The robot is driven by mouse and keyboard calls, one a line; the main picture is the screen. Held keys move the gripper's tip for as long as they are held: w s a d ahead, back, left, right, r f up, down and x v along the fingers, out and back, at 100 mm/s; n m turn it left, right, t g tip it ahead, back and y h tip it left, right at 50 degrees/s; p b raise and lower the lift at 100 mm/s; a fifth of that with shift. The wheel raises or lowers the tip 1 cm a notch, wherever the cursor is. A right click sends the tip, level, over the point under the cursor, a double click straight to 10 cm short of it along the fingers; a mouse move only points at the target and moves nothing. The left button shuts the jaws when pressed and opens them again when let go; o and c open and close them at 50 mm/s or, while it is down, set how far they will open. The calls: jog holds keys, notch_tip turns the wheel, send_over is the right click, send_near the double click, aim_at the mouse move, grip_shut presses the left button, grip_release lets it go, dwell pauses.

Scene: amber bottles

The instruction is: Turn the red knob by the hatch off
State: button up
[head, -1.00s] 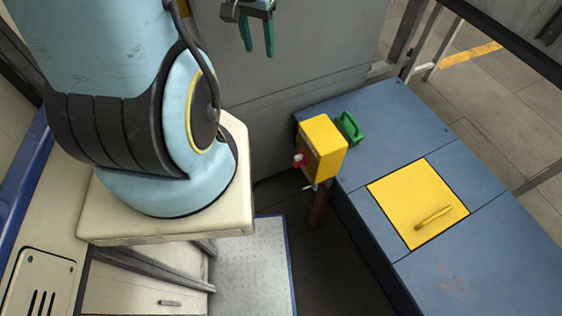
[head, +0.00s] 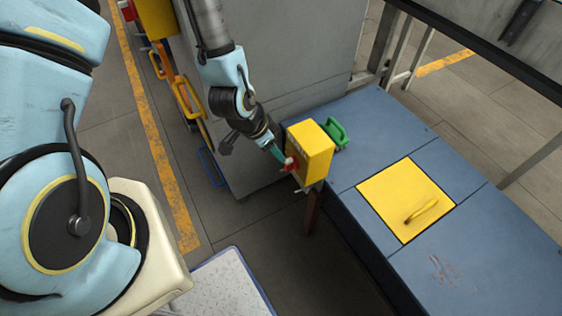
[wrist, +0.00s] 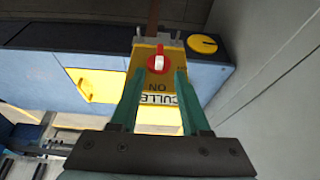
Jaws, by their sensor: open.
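The red knob (head: 291,163) is on the left face of a yellow box (head: 311,150) at the corner of the blue bench. My gripper (head: 281,154) is at the knob. In the wrist view, my gripper (wrist: 160,72) has its green fingers apart, one on each side of the knob; I cannot tell whether they touch it. The yellow hatch (head: 380,204) with a yellow handle is shut in the bench top.
A green handle-like object (head: 337,133) stands behind the box on the blue bench (head: 450,270). A grey cabinet (head: 290,60) stands behind my arm. A round yellow part (wrist: 203,45) is right of the knob in the wrist view. Open floor lies in front of the bench.

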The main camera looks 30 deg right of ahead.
aim_at(286, 163)
jog(key=p+x, duration=0.1)
jog(key=x, duration=0.7)
jog(key=shift+s+d+f+p, duration=0.1)
jog(key=shift+f+p, duration=0.15)
jog(key=shift+p, duration=0.05)
jog(key=shift+c, duration=0.3)
grip_shut()
